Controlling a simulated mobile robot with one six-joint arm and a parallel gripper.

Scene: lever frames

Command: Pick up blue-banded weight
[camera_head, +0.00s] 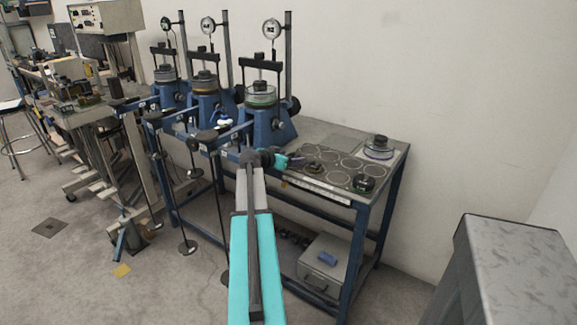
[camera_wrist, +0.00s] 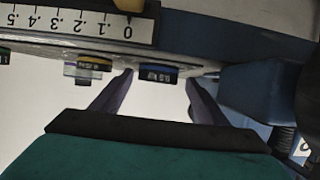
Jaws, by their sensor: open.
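The blue-banded weight (camera_wrist: 158,75) is a small dark disc with a blue band and pale lettering. In the wrist view it shows between the tips of my gripper (camera_wrist: 160,84). The two purple fingers are open, one on each side of it, and I cannot tell whether either touches it. In the head view my gripper (camera_head: 298,160) is at the left part of the table top, beside the lever frames. I cannot make out the blue-banded weight there.
A yellow-banded weight (camera_wrist: 90,63) stands left of the blue one, near a ruler scale (camera_wrist: 80,24). Several blue lever frames (camera_head: 265,122) stand behind my gripper. Dark weights (camera_head: 364,183) lie on the table's marked mat. A grey cabinet (camera_head: 515,265) is at right.

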